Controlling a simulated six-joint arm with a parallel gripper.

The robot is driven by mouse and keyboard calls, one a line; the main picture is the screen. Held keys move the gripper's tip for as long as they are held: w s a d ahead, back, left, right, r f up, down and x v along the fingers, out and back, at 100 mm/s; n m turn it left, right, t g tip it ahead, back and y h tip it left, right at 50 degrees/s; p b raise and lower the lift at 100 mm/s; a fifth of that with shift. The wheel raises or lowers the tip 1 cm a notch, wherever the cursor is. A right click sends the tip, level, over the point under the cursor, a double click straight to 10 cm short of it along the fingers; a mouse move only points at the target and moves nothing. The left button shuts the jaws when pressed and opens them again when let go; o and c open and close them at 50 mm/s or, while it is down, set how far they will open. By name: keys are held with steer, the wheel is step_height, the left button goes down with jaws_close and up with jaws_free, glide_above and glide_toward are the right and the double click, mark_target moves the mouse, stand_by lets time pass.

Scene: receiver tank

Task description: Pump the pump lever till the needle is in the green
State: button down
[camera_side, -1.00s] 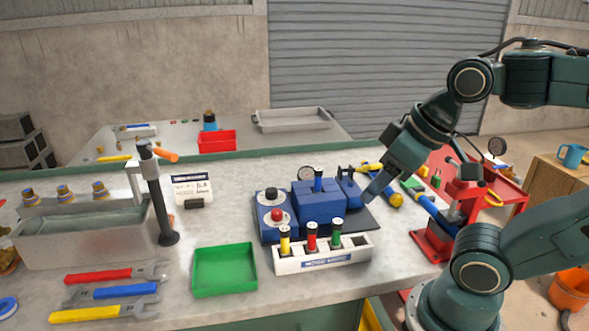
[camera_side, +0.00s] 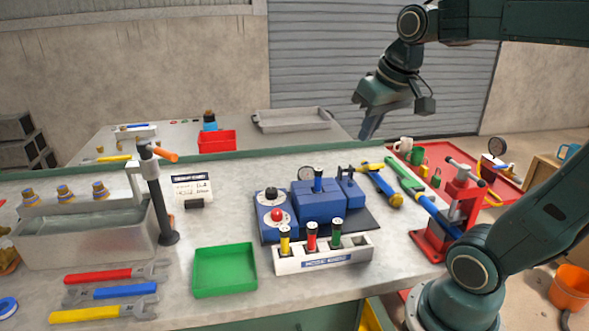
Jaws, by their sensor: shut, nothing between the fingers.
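My gripper (camera_side: 368,133) is shut and empty. It is raised above the back of the workbench, in front of the grey shutter, apart from everything on the bench. A red stand (camera_side: 462,200) with a crossbar on top is at the bench's right end. A long green and blue bar (camera_side: 436,213) slants beside it; I cannot tell whether this is the pump lever or whether it joins the stand.
A rack (camera_side: 322,262) with coloured cylinders stands in front of the blue unit. A green tray (camera_side: 224,271), several wrenches (camera_side: 125,292) and a grey basin (camera_side: 85,235) are to the left. A yellow and blue tool (camera_side: 380,186) lies near the bar.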

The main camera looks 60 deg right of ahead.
steer(key=w+d+r+m+g, duration=0.1)
steer(key=d+m, duration=0.3)
steer(key=d, duration=0.9)
steer(key=shift+w+d+r+m+g+h, duration=0.3)
steer(key=shift+w+d+r+g, duration=0.1)
steer(key=shift+f, duration=0.15)
steer(key=x, duration=0.9)
steer(key=shift+w+f, duration=0.1)
steer(key=shift+f, duration=0.05)
steer(key=f, duration=0.2)
steer(key=shift+s+a+f, duration=0.25)
steer(key=shift+s+a, duration=0.1)
steer(key=shift+s, duration=0.05)
steer(key=shift+s+a+f, duration=0.15)
steer(key=shift+f, duration=0.2)
steer(key=shift+s+a+f, duration=0.1)
steer(key=shift+f, duration=0.25)
